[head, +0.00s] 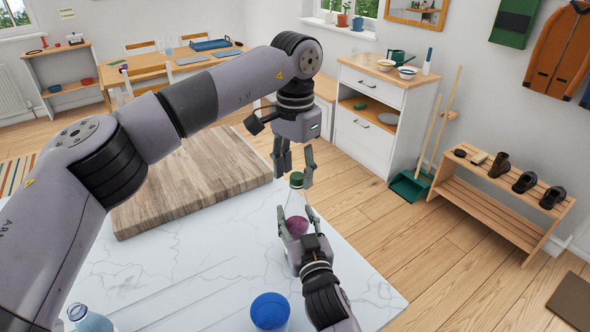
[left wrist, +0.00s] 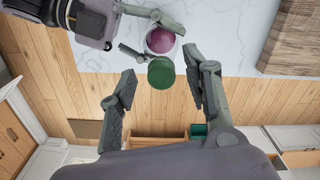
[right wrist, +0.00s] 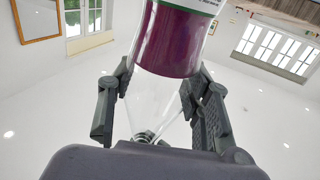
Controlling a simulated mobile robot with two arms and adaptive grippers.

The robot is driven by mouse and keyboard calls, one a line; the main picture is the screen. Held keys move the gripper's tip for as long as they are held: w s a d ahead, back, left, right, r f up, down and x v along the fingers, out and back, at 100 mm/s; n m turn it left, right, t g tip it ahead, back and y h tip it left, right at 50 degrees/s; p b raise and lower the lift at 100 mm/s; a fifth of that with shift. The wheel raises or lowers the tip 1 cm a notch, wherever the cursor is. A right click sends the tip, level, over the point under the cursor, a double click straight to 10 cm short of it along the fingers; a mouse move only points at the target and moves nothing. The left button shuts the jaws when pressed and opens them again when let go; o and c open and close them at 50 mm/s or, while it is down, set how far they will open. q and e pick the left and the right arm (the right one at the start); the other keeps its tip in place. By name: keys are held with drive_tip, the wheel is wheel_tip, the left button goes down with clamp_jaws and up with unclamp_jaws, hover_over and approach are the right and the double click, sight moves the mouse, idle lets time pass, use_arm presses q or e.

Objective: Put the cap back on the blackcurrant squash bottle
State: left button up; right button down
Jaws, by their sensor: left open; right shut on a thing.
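The blackcurrant squash bottle (head: 297,227) stands roughly upright at the counter's right edge, with purple squash low in a clear body. It also shows in the left wrist view (left wrist: 161,40) and the right wrist view (right wrist: 172,40). My right gripper (head: 297,214) is shut around it. The green cap (head: 296,180) is at the top of the bottle's neck; whether it is seated cannot be told. My left gripper (head: 294,176) is above, fingers open on either side of the cap. In the left wrist view, gaps show between the cap (left wrist: 161,73) and both fingers.
A wooden board (head: 190,186) lies on the white marble counter (head: 200,275). Beyond the counter's right edge is open floor, with a shoe rack (head: 505,205) farther right.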

use_arm(q)
wheel_tip(320, 180, up, 4)
drive_tip(key=shift+r, duration=0.15)
drive_tip(key=shift+c, duration=0.4)
